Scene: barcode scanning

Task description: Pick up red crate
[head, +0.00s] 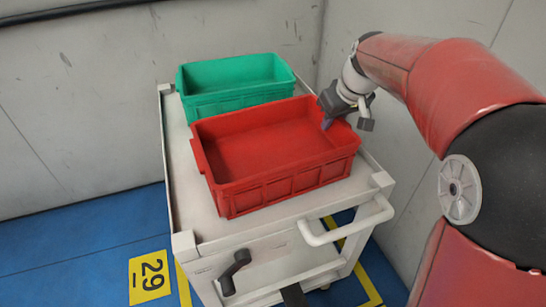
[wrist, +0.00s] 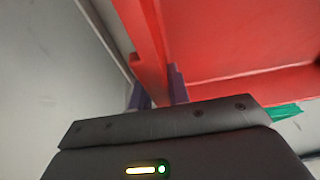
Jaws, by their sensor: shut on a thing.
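The red crate (head: 262,150) is empty and sits on the top of a white cart, in front of the green crate. My gripper (head: 325,122) is at the crate's right wall in the head view, with a finger inside the crate. In the wrist view, the gripper's two purple fingers (wrist: 158,90) stand on either side of the red crate's wall (wrist: 148,65), shut on it. The far finger is hidden behind the wall in the head view. I cannot tell whether the crate is lifted off the cart.
An empty green crate (head: 237,82) stands behind the red crate on the white cart (head: 185,190). The cart has a front handle (head: 345,228) and a dark lever (head: 235,270). Grey walls stand close behind and to the right. Blue floor is open at the left.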

